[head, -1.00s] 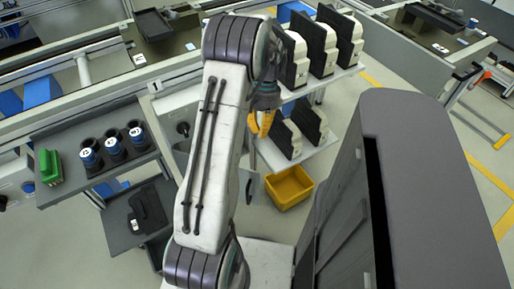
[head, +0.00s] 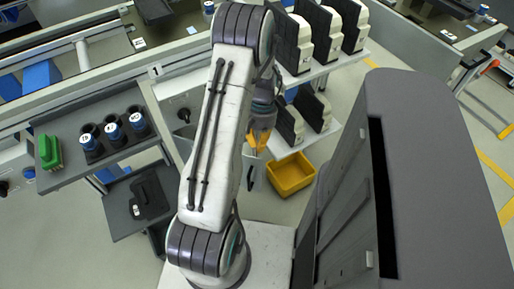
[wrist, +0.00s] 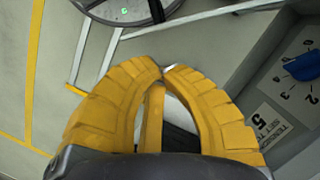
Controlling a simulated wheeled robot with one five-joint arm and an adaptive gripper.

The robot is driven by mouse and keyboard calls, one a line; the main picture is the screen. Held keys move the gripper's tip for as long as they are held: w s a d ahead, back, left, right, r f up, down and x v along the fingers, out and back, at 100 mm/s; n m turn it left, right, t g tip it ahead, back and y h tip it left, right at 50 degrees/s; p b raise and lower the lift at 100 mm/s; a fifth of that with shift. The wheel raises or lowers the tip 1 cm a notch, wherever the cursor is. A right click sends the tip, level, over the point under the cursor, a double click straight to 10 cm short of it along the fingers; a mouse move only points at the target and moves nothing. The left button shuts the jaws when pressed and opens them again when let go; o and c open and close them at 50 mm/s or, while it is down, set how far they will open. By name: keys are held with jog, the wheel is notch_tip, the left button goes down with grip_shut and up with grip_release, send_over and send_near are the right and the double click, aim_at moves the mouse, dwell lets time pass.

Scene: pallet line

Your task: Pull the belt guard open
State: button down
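My gripper (head: 257,150) has yellow fingers and hangs beyond my arm, left of and above the yellow bin in the head view. In the wrist view its fingertips (wrist: 164,70) come together and nothing is clearly held between them. The wrist view shows a dark-rimmed wheel (wrist: 125,8) at the top and a grey panel with a blue knob (wrist: 302,66) at right. My arm hides much of this area.
A yellow bin (head: 290,174) stands on the floor under a white rack (head: 325,62) with several black-and-white units. At left, a grey shelf (head: 72,178) holds blue-and-black cylinders (head: 114,131) and a green block (head: 49,152). A large grey cabinet (head: 425,150) fills the right.

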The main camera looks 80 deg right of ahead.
jog(key=shift+w+a, duration=0.15)
jog(key=shift+a, duration=0.7)
